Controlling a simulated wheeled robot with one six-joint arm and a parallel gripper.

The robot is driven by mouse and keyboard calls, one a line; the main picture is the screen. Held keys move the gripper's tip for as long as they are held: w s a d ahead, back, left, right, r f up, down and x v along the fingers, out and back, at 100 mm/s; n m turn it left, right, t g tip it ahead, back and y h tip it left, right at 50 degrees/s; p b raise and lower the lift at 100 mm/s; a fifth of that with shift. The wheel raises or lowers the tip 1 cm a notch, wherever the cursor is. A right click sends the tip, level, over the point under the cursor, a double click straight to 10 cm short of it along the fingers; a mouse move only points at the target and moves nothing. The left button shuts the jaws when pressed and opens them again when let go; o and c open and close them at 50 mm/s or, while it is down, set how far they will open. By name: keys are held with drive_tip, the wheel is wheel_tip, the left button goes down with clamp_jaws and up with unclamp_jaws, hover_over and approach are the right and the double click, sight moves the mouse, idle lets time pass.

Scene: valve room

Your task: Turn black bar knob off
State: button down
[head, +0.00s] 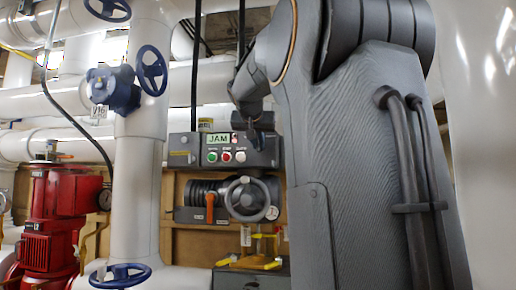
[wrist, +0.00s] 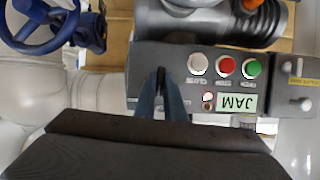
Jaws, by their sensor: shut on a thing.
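The dark grey control panel (head: 240,157) has a lit green display reading JAM (head: 218,138) and a row of green, red and white buttons. The panel (wrist: 145,55) shows upside down in the wrist view, with the red button (wrist: 227,65) and white button (wrist: 198,64) beside my gripper. My gripper (wrist: 160,80) is at the panel face, past the white button, its fingers close together with a dark strip between them. It is shut on the black bar knob, which is mostly hidden by the fingers. In the head view my arm covers that end of the panel.
Below the panel is a grey handwheel (head: 246,199) with an orange lever (head: 210,207) beside it. Yellow-handled valves (head: 255,263) sit lower. Blue handwheels (head: 151,70), white pipes (head: 140,190) and a red pump (head: 55,205) stand to the left.

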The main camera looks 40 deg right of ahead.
drive_tip(key=shift+f+n+g, duration=0.1)
drive_tip(key=shift+n+g, duration=0.2)
idle(0.4)
drive_tip(key=c, duration=1.8)
unclamp_jaws()
drive_tip(key=shift+c, duration=0.2)
drive_tip(key=b+v, duration=0.2)
drive_tip(key=v, duration=0.5)
drive_tip(key=shift+s+a, duration=0.25)
drive_tip(key=shift+a, duration=0.05)
